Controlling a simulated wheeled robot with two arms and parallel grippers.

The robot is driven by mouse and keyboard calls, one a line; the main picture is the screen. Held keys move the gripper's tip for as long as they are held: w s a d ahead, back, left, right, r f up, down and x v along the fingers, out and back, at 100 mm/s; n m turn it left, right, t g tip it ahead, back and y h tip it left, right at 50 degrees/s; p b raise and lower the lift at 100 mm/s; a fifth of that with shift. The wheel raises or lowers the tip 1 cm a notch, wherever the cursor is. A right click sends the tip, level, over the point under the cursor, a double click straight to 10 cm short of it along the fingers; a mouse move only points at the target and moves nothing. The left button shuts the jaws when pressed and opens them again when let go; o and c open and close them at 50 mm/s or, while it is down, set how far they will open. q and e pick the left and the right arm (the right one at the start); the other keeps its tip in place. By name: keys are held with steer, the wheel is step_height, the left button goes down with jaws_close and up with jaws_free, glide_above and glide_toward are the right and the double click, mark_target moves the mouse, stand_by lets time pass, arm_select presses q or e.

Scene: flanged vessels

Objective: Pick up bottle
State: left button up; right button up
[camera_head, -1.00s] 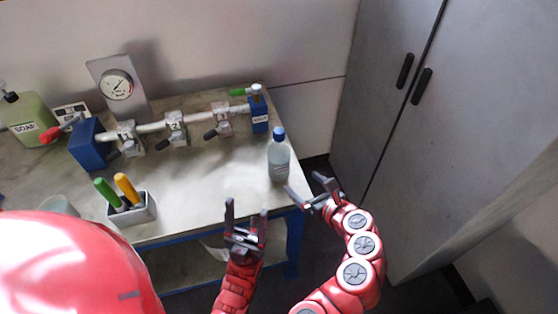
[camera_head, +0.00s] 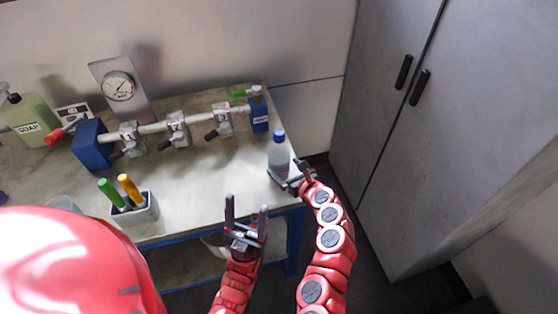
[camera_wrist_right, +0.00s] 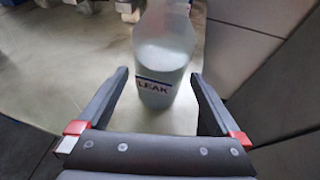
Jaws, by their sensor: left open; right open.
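The bottle (camera_head: 278,150) is pale and translucent with a blue cap. It stands upright near the right end of the table. In the right wrist view the bottle (camera_wrist_right: 165,55) stands between the spread fingers, with a label reading "LEAK" in part. My right gripper (camera_head: 287,178) is open at the bottle's near side, its fingers hiding the bottle's lower part in the head view. In the wrist view gaps show between the bottle and both fingers (camera_wrist_right: 160,105). My left gripper (camera_head: 246,215) is open and empty in front of the table's near edge.
A pipe with several valves (camera_head: 178,128) and blue end blocks runs along the back of the table (camera_head: 200,185). A holder (camera_head: 137,212) with green and yellow handled tools stands at the near edge. A grey cabinet (camera_head: 420,130) stands to the right.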

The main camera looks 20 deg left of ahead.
steer(key=shift+w+a, duration=0.25)
steer(key=shift+w, duration=0.05)
steer(key=shift+f+p+x, duration=0.25)
steer(key=shift+p+x, duration=0.4)
steer(key=shift+x, duration=1.6)
steer(key=shift+c, duration=0.3)
jaws_close()
steer(key=shift+r, duration=0.1)
